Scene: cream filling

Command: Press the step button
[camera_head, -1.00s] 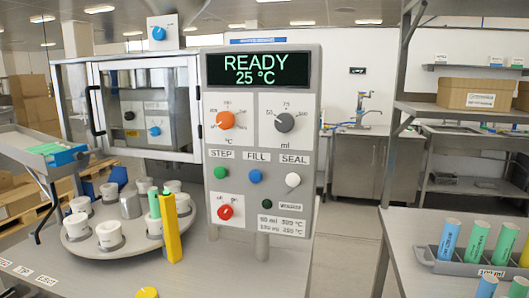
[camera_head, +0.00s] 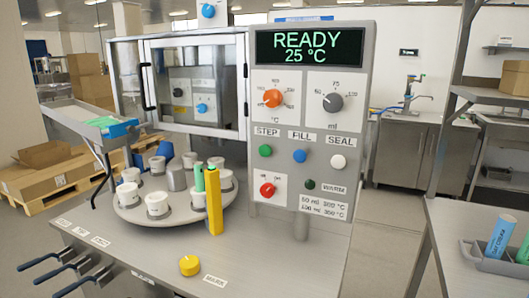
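The control panel (camera_head: 312,100) stands upright on the machine and its screen (camera_head: 306,48) reads "READY 25 °C". The green step button (camera_head: 265,151) sits under the label STEP (camera_head: 267,131), left of the blue fill button (camera_head: 300,156) and the white seal button (camera_head: 338,161). Nothing covers the step button. Neither of my grippers shows in the head view.
A turntable (camera_head: 128,214) with several white cups stands left of the panel, beside a yellow post (camera_head: 214,200). A yellow knob (camera_head: 189,265) sits near the table's front. A rack (camera_head: 486,258) with coloured tubes is at the right.

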